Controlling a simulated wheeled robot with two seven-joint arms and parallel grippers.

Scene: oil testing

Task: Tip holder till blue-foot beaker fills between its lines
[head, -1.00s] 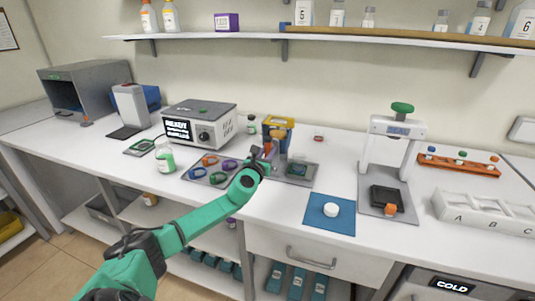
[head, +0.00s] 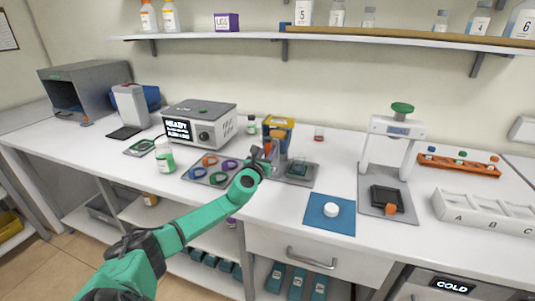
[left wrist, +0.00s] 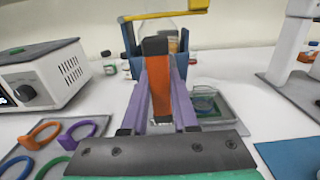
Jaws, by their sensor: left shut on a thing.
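The holder is a blue frame with a yellow top (head: 278,124), standing at the back of a grey tray. In the left wrist view its yellow bar (left wrist: 166,15) slants up to the right, with a pale clear vessel under it, partly hidden. My left gripper (head: 264,158) is shut on the holder's upright orange handle (left wrist: 159,92). The beaker (head: 298,167), clear with a blue-green foot, stands on the tray to the right of the holder. It also shows in the left wrist view (left wrist: 206,104). Its lines and liquid level are too small to read. My right gripper is not in view.
A tray with coloured rings (head: 213,171) lies left of the holder. A grey READY device (head: 200,124) stands behind it. A blue mat (head: 329,225) with a white disc and a white press stand (head: 398,125) are to the right. A red-bottomed jar (head: 319,134) stands behind.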

